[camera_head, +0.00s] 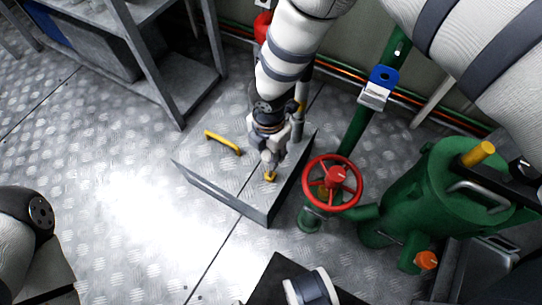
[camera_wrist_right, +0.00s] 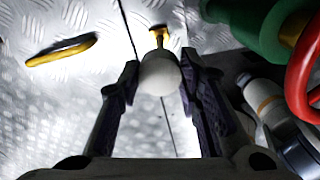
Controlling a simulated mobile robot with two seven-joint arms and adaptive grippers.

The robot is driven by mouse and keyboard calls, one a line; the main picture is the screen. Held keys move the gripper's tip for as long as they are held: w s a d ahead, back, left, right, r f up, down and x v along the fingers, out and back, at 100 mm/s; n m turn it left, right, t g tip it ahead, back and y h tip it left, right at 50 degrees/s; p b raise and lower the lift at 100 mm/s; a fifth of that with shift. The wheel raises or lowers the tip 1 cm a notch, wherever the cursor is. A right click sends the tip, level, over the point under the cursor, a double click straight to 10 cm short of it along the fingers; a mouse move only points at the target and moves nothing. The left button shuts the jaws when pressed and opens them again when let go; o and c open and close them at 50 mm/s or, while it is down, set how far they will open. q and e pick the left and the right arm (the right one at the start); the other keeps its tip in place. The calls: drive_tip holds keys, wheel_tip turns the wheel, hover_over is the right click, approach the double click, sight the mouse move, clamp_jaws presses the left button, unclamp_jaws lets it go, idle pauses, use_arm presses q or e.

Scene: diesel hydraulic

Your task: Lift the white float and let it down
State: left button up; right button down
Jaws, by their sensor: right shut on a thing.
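The white float (camera_wrist_right: 159,74) is a round ball between the fingers of my right gripper (camera_wrist_right: 160,82) in the right wrist view. The fingers are shut on its two sides. A yellow T-shaped piece (camera_wrist_right: 159,36) shows just beyond the float, and I cannot tell if they are joined. In the head view my right gripper (camera_head: 269,165) points down over a grey metal box (camera_head: 218,186), with the yellow piece (camera_head: 270,177) below its tips. The float is hard to make out there.
A yellow handle (camera_head: 223,142) lies on the box's left part. A red handwheel (camera_head: 332,181) and a green tank (camera_head: 437,190) stand close to the right. A grey shelf (camera_head: 150,60) stands back left. The floor at left is clear.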

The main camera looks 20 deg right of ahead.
drive_tip(key=c, duration=1.2)
unclamp_jaws()
drive_tip(key=shift+o, duration=0.2)
drive_tip(key=shift+r, duration=0.1)
wheel_tip(320, 180, up, 12)
